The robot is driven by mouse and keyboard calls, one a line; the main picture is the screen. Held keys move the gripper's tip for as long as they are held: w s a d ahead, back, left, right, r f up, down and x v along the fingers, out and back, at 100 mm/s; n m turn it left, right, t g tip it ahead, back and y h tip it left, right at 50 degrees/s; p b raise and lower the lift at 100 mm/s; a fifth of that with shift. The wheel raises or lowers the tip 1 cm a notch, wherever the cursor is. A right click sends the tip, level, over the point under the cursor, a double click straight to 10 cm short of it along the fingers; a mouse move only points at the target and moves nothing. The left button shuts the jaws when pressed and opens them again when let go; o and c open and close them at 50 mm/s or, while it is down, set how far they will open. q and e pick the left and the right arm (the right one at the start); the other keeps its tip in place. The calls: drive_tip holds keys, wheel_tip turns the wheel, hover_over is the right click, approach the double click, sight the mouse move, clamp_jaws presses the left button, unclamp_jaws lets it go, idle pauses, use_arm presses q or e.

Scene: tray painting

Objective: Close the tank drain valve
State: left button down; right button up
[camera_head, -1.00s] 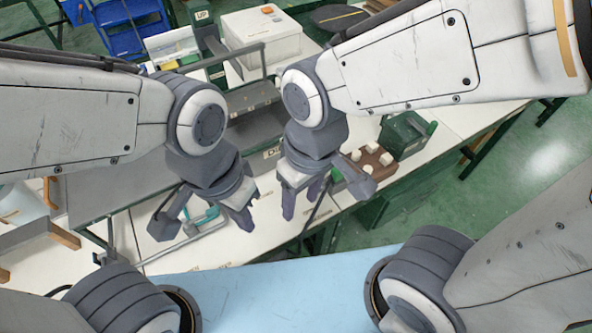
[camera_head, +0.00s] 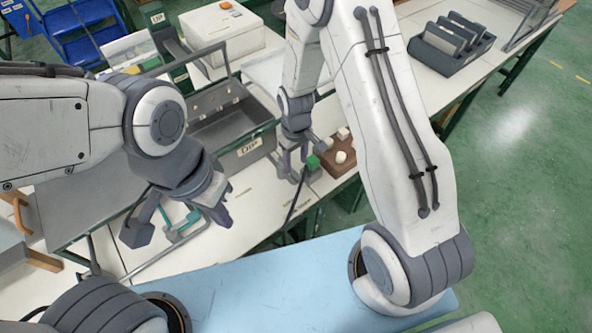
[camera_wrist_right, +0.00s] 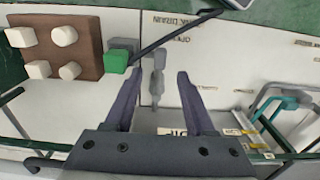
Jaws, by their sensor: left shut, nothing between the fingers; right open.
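The grey tank marked DIP (camera_head: 263,145) stands left of my right gripper. A small grey fitting, seemingly the drain valve (camera_wrist_right: 158,62), shows in the right wrist view near lettering reading TANK DRAIN and OPEN. My right gripper (camera_wrist_right: 158,80) is open, with a finger on either side of the fitting in that view; I cannot tell if they touch it. In the head view my right gripper (camera_head: 294,168) is low at the tank's right end and hides the valve. A thin dark rod or hose (camera_head: 295,203) runs beside it. My left gripper (camera_head: 218,208) is shut and empty.
A green block (camera_wrist_right: 115,62) and a brown block with white pegs (camera_wrist_right: 85,45) are close beside my right gripper. A teal-handled tool (camera_head: 183,228) lies under my left gripper. A white lidded box (camera_head: 222,32) and a dark rack (camera_head: 452,42) stand farther back.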

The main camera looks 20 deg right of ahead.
sight(296, 175)
drive_tip(key=shift+f+p, duration=0.55)
drive_tip(key=shift+f, duration=2.6)
clamp_jaws()
